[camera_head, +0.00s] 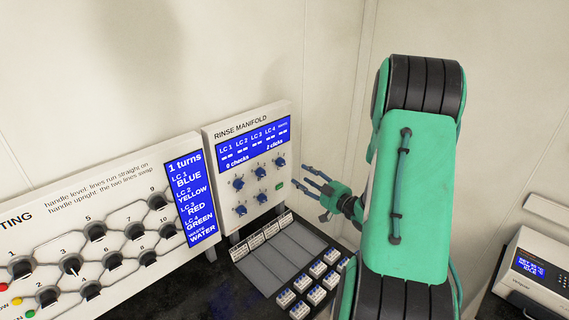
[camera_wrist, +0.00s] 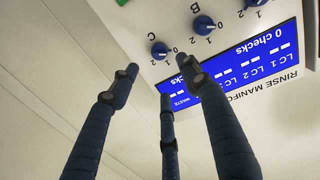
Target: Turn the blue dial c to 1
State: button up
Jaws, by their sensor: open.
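The blue dial C (camera_head: 280,161) is the rightmost of the upper row on the rinse manifold panel (camera_head: 223,143). In the wrist view, which shows the panel upside down, dial C (camera_wrist: 159,50) sits near its letter C, with marks 1 and 2 beside it. Where its pointer stands is too small to tell. My gripper (camera_head: 308,177) is open and empty, just right of the panel in the head view. In the wrist view its fingers (camera_wrist: 156,72) are spread below and either side of dial C. They look apart from it.
Dial B (camera_wrist: 203,25) is beside dial C. The panel screen (camera_head: 253,146) reads 0 checks and 2 clicks. A valve board (camera_head: 110,225) stands at left. Trays with small white-blue blocks (camera_head: 318,270) lie on the dark bench below. A white device (camera_head: 538,268) is at right.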

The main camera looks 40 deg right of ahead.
aim_at(284, 164)
jog(key=shift+s+d+f+t, duration=0.15)
jog(key=shift+s, duration=0.35)
jog(key=shift+s+d+f+t, duration=0.1)
jog(key=shift+s+f+t, duration=0.05)
jog(key=shift+s, duration=0.3)
jog(key=w, duration=0.9)
jog(key=w+d+p, duration=0.1)
jog(key=w, duration=0.3)
jog(key=shift+w, duration=0.4)
jog(key=shift+c, duration=0.5)
jog(key=c, duration=1)
